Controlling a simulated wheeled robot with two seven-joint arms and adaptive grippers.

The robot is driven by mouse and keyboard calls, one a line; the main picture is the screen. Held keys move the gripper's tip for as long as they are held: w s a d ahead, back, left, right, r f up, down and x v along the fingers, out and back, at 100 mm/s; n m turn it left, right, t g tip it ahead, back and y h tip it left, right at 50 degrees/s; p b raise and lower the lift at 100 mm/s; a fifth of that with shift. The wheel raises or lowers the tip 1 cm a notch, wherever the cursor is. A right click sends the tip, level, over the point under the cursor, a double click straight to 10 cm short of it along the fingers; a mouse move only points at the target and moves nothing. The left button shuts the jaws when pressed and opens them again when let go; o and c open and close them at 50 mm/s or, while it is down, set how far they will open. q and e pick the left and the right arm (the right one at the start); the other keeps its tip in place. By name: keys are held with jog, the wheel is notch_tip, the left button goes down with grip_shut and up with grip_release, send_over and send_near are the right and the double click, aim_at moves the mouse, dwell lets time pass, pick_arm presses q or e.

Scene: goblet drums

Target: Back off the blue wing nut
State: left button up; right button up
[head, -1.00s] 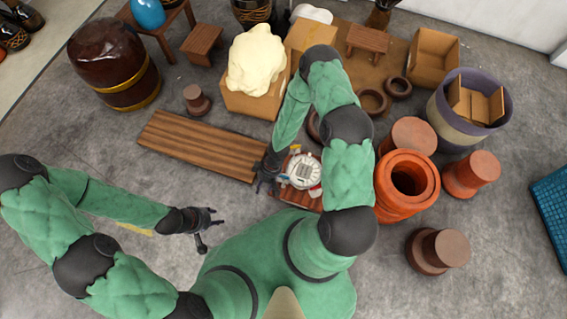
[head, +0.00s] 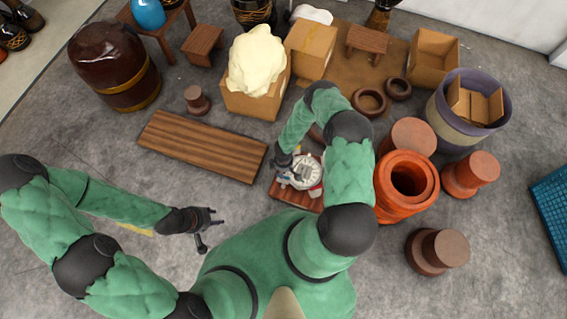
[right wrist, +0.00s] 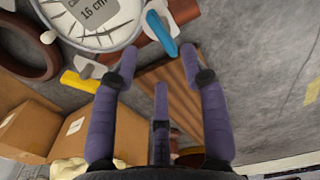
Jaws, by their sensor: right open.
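The blue wing nut (right wrist: 162,32) shows in the right wrist view at the rim of a round white drum head (right wrist: 92,34) marked 16 cm. A yellow wing nut (right wrist: 80,82) and a white one (right wrist: 48,37) sit at the same rim. My right gripper (right wrist: 160,66) is open and empty, its fingertips just short of the blue wing nut and apart from it. In the head view the drum head (head: 301,172) lies beside my right gripper (head: 284,160); the blue nut cannot be made out there. My left gripper (head: 208,225) is open and empty over the floor.
The drum is on a small reddish wooden stand (head: 296,194). A slatted wooden bench (head: 200,146) lies to its left, an orange-red pot (head: 405,187) to its right. A cardboard box (head: 255,103) with a cream lump stands behind. Floor at the front left is clear.

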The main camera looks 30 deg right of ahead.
notch_tip(320, 180, down, 6)
jog(key=b, duration=0.2)
jog(key=shift+f+b, duration=0.25)
jog(key=shift+b, duration=0.05)
grip_shut()
